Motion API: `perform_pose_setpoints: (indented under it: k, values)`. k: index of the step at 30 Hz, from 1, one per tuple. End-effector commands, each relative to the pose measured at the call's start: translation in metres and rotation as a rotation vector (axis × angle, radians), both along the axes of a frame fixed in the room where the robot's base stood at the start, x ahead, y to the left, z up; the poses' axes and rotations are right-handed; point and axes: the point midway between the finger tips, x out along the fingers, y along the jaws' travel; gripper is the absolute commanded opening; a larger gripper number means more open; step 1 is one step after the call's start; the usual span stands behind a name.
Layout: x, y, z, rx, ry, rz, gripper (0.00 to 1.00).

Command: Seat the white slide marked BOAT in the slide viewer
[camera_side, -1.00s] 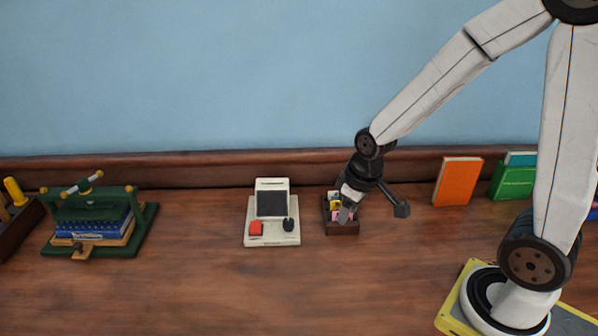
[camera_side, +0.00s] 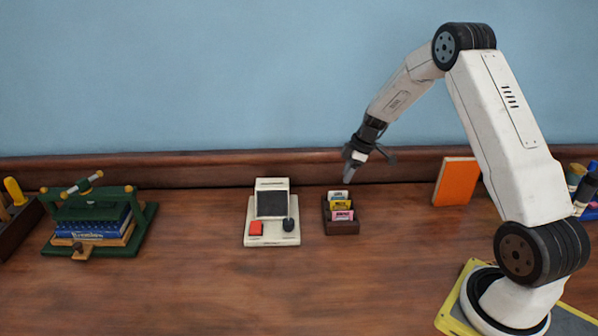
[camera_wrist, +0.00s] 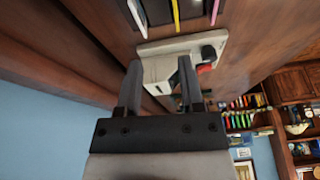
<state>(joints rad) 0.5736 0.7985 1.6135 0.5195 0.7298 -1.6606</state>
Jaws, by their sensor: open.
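The slide viewer (camera_side: 254,207) is a cream box with a dark screen, a red button and a black knob; it also shows in the wrist view (camera_wrist: 158,50), partly behind my fingers. To its right is a dark wooden slide box (camera_side: 341,228). The white slide (camera_side: 338,195) stands at the back of the box, behind a yellow slide (camera_side: 341,205) and a pink slide (camera_side: 342,215). The marking on the white slide is too small to read. My gripper (camera_side: 348,177) is open and empty, above and slightly right of the white slide. In the wrist view my gripper (camera_wrist: 159,63) shows its fingers apart.
A green press (camera_side: 130,205) with blue books stands at the left. An orange book (camera_side: 456,181) stands to the right of the slide box. The desk's front middle is clear. A wooden rail (camera_side: 220,168) runs along the wall behind.

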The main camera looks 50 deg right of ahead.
Motion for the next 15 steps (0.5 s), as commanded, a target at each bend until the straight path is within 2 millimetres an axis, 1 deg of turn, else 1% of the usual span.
perform_pose_setpoints:
  k: [1,3,6,10,15]
  values:
    - [0.001,-0.01,-0.006,0.005,-0.014,0.018,0.49]
    - [0.003,-0.02,-0.01,0.008,-0.034,0.043,0.49]
    - [0.004,-0.028,-0.013,0.009,-0.052,0.07,0.49]
    - [0.005,-0.032,-0.015,0.009,-0.062,0.082,0.49]
    - [0.006,-0.031,-0.017,0.009,-0.061,0.083,0.49]
